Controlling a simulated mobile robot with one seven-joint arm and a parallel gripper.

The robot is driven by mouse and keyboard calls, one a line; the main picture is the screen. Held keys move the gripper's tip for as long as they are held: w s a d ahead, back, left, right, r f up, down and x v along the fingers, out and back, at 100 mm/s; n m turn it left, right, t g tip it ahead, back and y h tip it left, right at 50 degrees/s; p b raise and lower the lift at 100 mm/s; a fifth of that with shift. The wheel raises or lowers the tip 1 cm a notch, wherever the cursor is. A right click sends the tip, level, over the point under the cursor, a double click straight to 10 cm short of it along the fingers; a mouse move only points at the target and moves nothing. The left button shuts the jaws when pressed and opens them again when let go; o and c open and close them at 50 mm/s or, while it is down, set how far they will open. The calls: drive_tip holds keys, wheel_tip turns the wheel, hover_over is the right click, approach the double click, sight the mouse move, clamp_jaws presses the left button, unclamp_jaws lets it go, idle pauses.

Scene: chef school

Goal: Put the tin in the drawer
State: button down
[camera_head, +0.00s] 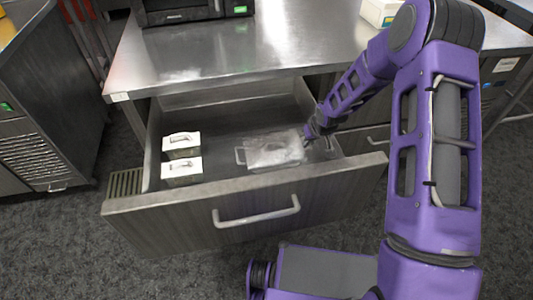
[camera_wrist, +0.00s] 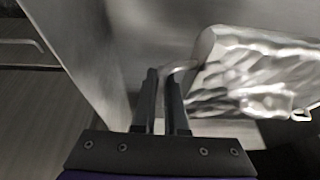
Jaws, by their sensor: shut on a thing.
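The tin (camera_head: 275,150) is a shiny, crinkled silver tray with a loop handle at each end. In the head view it is within the outline of the open drawer (camera_head: 245,192), right of its middle. I cannot tell whether it rests on the drawer floor or is held just above it. My gripper (camera_head: 310,134) is at the tin's right end. In the wrist view, my gripper (camera_wrist: 162,76) is shut on one handle of the tin (camera_wrist: 250,72), and the tin's body extends to the right. The far part of the tin is cut off there.
Two white-topped boxes with handles, one behind (camera_head: 182,144) and one in front (camera_head: 181,169), stand in the drawer's left part. The steel counter (camera_head: 240,45) is above and behind, with a dark appliance (camera_head: 190,8) and a pale box (camera_head: 380,12) on it.

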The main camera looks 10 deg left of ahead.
wheel_tip(320, 180, down, 10)
drive_tip(key=shift+r+b, duration=0.1)
drive_tip(key=shift+b, duration=0.75)
drive_tip(key=c, duration=1)
unclamp_jaws()
drive_tip(key=shift+o, duration=0.2)
drive_tip(key=p+v, duration=0.1)
drive_tip(key=v, duration=0.6)
drive_tip(key=shift+r, duration=0.2)
drive_tip(key=shift+d, duration=0.1)
